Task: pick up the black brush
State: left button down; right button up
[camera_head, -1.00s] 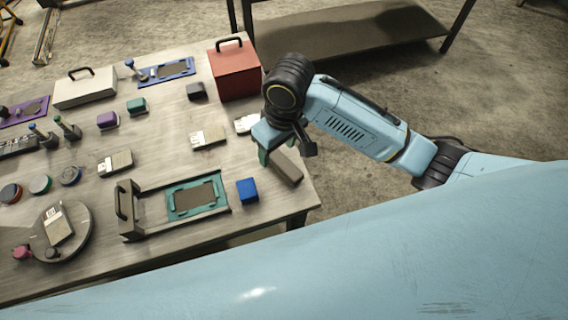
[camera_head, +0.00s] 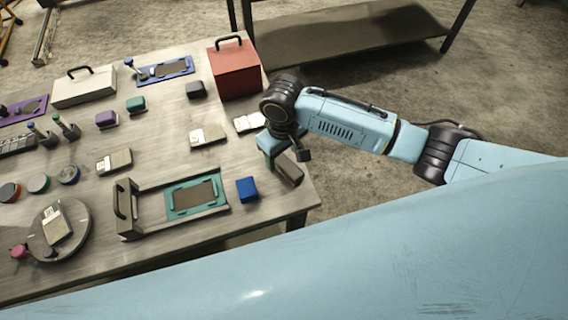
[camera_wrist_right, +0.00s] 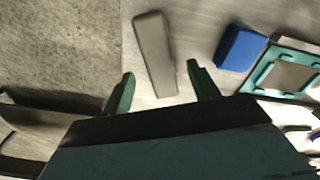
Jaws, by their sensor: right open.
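A long dark grey-brown bar (camera_head: 289,172), which looks like the black brush, lies on the table near its right edge. In the right wrist view the bar (camera_wrist_right: 153,50) extends away from my gripper, its near end between the lines of the two fingers. My right gripper (camera_head: 278,151) is at the bar's far end in the head view. Its teal fingers are open and empty, one on each side of the bar (camera_wrist_right: 160,78). Whether they are at the bar's height is hard to tell. My left gripper is not in view.
A blue block (camera_head: 247,189) and a grey frame with a teal plate (camera_head: 168,210) lie left of the bar. A pale labelled piece (camera_head: 247,123) is close to my right gripper. A red box (camera_head: 234,72) stands at the table's back right corner.

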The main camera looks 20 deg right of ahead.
aim_at(283, 160)
notch_tip(283, 160, down, 4)
jog(key=shift+r, duration=0.15)
jog(key=c, duration=1.2)
notch_tip(283, 160, up, 10)
jog(key=shift+r+p, duration=0.1)
jog(key=shift+p, duration=0.25)
